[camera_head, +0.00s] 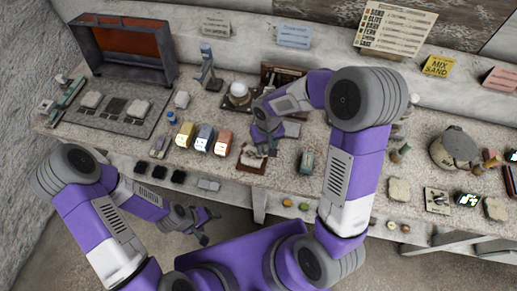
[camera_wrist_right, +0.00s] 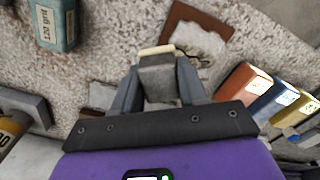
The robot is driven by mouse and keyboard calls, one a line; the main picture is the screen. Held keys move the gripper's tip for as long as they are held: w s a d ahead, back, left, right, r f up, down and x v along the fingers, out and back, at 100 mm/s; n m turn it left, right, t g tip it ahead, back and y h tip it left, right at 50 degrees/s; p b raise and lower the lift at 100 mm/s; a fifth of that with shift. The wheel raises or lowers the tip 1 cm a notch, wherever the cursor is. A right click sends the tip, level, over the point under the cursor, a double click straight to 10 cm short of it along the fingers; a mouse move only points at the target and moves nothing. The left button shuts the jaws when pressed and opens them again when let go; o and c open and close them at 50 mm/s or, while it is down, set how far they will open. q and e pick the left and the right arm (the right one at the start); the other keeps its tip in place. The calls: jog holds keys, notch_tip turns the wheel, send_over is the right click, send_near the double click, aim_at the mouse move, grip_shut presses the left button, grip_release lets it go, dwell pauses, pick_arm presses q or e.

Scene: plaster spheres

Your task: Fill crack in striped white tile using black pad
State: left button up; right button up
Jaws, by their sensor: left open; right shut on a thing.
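A whitish tile (camera_head: 254,160) with a dark crack lies on a brown board (camera_head: 248,168) near the table's front edge. In the right wrist view the tile (camera_wrist_right: 198,42) and board (camera_wrist_right: 184,22) show just beyond my fingers; I cannot make out stripes. My right gripper (camera_head: 268,148) is shut on a grey block with a cream edge (camera_wrist_right: 157,66), close to the tile; contact is unclear. Black pads (camera_head: 160,172) lie at the front edge, left of the board. My left gripper (camera_head: 206,222) is open and empty, in front of the table.
Yellow (camera_head: 185,134), blue-grey (camera_head: 204,138) and orange (camera_head: 223,142) blocks stand left of the board. A teal grit block (camera_head: 307,161) stands right of it. A white sphere on a stand (camera_head: 239,90) is behind. A dark mat (camera_head: 105,122) with tiles lies left.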

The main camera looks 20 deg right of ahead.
aim_at(256, 153)
jog(key=a+r+p, duration=0.3)
jog(key=r, duration=0.1)
jog(key=shift+w+a+f+b, duration=0.1)
jog(key=shift+f+b, duration=1.4)
jog(key=shift+f, duration=0.3)
jog(key=shift+w+a+f+b, duration=0.1)
jog(key=shift+f+b, duration=1.4)
jog(key=shift+f, duration=0.25)
jog(key=shift+f, duration=0.25)
jog(key=shift+w+r, duration=0.1)
jog(key=shift+w, duration=0.05)
jog(key=shift+w, duration=0.6)
jog(key=shift+s+b, duration=0.45)
jog(key=shift+s, duration=1.1)
jog(key=shift+w, duration=1.6)
